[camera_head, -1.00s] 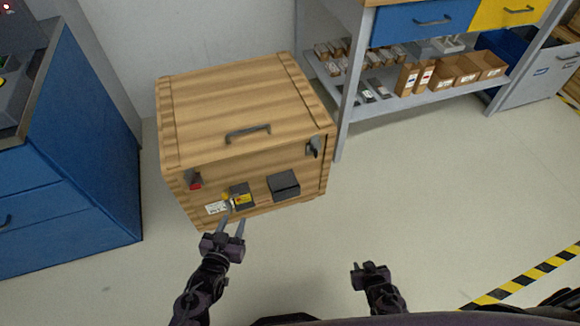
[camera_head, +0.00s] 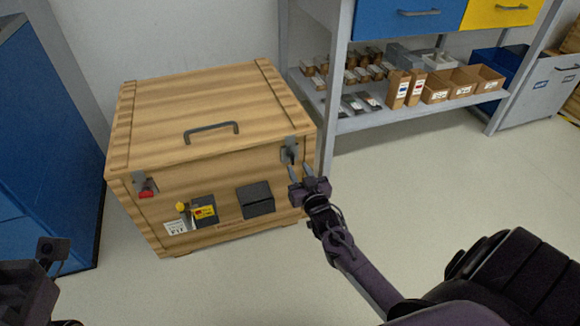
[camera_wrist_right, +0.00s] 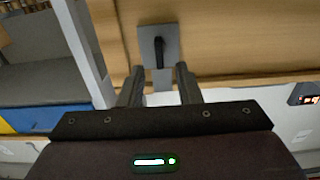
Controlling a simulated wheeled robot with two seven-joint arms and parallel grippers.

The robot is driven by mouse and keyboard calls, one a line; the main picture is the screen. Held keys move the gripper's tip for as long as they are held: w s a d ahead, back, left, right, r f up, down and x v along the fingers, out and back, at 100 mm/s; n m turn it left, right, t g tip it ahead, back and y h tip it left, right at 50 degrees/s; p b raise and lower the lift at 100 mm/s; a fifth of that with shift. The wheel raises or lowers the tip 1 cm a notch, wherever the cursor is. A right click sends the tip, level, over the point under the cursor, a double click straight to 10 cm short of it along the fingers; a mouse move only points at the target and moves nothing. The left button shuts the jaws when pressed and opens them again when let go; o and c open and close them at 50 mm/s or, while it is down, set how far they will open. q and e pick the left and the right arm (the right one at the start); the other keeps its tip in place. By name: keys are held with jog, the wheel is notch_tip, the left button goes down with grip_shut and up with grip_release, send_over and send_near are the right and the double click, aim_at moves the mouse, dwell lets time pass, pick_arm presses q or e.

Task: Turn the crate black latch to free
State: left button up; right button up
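The wooden crate (camera_head: 200,110) stands on the floor with its lid down. Its black latch (camera_head: 290,154) is on a grey plate at the upper right of the front. In the right wrist view the black latch (camera_wrist_right: 159,52) is an upright lever on the plate. My right gripper (camera_head: 300,172) is just in front of and below the latch; it also shows in the right wrist view (camera_wrist_right: 159,72). Its fingers are apart with nothing between them, and the lever is ahead of the gap. My left gripper (camera_head: 45,262) is partly in view at the lower left; its fingers are unclear.
A red latch (camera_head: 146,188) is at the crate's front left. A yellow-knobbed part (camera_head: 182,208) and a dark box (camera_head: 256,199) are on its front, and a handle (camera_head: 211,131) is on its lid. A shelf unit (camera_head: 345,122) stands close on the right. A blue cabinet (camera_head: 45,150) is on the left.

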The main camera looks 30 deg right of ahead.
aim_at(294, 160)
jog(key=shift+b+x, duration=0.65)
jog(key=shift+x, duration=1.6)
jog(key=shift+c, duration=0.4)
grip_shut()
